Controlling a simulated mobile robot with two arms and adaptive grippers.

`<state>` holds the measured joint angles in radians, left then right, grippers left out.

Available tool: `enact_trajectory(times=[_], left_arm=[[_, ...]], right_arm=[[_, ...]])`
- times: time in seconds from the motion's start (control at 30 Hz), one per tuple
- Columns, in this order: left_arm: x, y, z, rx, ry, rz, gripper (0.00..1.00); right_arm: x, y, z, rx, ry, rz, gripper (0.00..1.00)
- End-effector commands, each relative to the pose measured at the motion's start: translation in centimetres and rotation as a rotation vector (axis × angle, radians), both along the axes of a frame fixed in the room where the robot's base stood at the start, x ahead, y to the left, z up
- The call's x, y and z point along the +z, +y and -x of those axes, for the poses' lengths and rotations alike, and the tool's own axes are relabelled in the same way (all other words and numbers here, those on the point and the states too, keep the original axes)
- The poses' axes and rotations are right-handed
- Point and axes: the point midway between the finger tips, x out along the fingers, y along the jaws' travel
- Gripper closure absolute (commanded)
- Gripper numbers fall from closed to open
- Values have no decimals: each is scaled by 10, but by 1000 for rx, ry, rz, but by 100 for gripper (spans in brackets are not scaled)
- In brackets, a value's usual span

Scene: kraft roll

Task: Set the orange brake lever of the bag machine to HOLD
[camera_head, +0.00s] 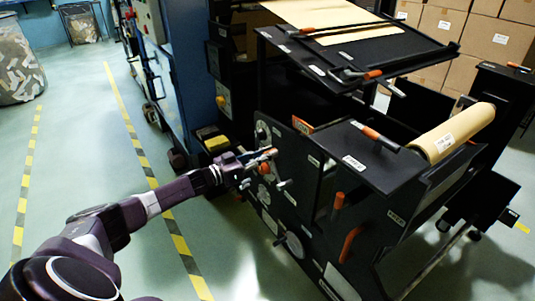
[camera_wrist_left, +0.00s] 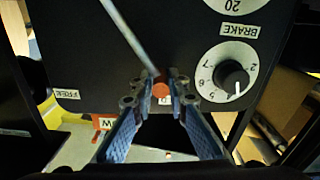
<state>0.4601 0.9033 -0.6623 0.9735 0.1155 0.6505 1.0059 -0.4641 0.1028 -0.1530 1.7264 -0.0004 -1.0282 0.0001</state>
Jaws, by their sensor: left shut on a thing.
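The orange brake lever shows in the left wrist view as a pale metal rod (camera_wrist_left: 128,37) that slants down to an orange knob (camera_wrist_left: 161,90). My left gripper (camera_wrist_left: 160,86) is shut on the orange knob, one blue finger on each side. A FREE label (camera_wrist_left: 66,94) is at the panel's left edge. A small, mostly hidden label (camera_wrist_left: 165,103) lies just under the knob; only a letter or so shows. In the head view my left gripper (camera_head: 257,164) is at the side panel of the black bag machine (camera_head: 345,190). My right gripper is not in view.
A BRAKE label (camera_wrist_left: 238,30) and a white numbered dial (camera_wrist_left: 226,72) are to the right of the lever. Other orange handles (camera_head: 338,201) and a kraft roll (camera_head: 455,132) are on the machine. Stacked cartons (camera_head: 480,35) stand behind.

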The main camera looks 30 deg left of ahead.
Motion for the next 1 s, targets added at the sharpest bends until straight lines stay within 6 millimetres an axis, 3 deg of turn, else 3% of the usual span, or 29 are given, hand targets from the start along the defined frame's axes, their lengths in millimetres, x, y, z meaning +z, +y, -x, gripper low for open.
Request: enact_trajectory(times=[0.1, 0.13, 0.27, 0.67, 1.0], left_arm=[[-2, 4, 0, 8, 4, -8, 100], [-2, 4, 0, 8, 5, -9, 84], [-2, 3, 0, 7, 4, -7, 69], [-2, 4, 5, 4, 4, -5, 69], [-4, 22, 51, 3, 8, -7, 69]], right_arm=[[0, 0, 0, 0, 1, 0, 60], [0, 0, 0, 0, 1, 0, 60], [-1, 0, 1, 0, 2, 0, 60], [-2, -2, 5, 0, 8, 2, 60], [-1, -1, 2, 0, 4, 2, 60]])
